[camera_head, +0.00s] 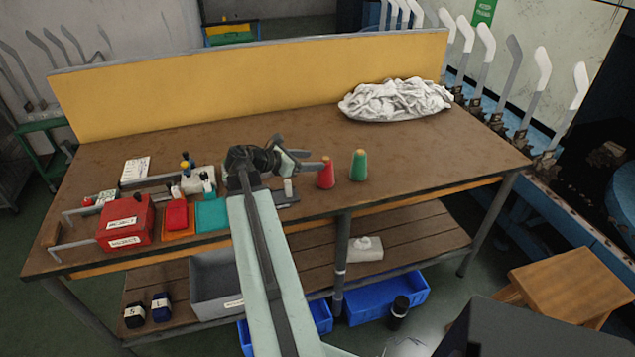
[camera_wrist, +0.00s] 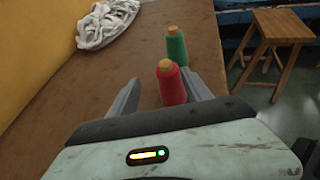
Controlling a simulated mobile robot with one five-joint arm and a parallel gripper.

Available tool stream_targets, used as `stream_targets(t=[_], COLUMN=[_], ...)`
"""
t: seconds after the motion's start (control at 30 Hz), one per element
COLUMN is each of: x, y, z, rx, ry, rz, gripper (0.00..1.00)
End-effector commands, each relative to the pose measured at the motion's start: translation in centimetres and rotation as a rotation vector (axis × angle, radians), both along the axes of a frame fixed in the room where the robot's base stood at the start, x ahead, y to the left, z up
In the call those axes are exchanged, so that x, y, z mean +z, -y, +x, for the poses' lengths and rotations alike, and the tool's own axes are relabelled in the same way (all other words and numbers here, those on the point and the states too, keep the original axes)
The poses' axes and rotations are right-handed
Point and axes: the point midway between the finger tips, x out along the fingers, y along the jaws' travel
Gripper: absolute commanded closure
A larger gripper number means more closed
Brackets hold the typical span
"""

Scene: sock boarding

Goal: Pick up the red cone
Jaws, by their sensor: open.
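The red cone (camera_head: 326,174) is a spool with a tan top, upright on the brown table (camera_head: 420,150). My gripper (camera_head: 312,160) is open, just left of the red cone in the head view. In the wrist view the red cone (camera_wrist: 171,84) stands ahead between the finger directions, closer to the right finger of my gripper (camera_wrist: 160,92). The right finger overlaps its right edge in the picture; I cannot tell whether they touch. The lower part of the cone is hidden by the gripper body.
A green cone (camera_head: 359,166) stands close by on the right, and behind the red one in the wrist view (camera_wrist: 176,46). A white cloth pile (camera_head: 396,99) lies at the back right. A red box (camera_head: 126,224) and small items crowd the left. The table's front edge is near.

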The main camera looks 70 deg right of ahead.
Motion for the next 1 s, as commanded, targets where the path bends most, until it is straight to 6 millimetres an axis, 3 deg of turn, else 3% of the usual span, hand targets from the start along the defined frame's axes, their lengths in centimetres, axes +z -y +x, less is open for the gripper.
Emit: stream_targets(t=[0.57,0.8,1.0], x=[-1.0,-2.4,-2.2], y=[3.3,6.3,6.6], z=[-3.6,-6.1,-6.3], rx=[-0.017,-0.018,-0.015], ry=[-0.024,-0.023,-0.023], rz=[0.002,0.002,0.002], gripper=[0.42,0.42,0.42])
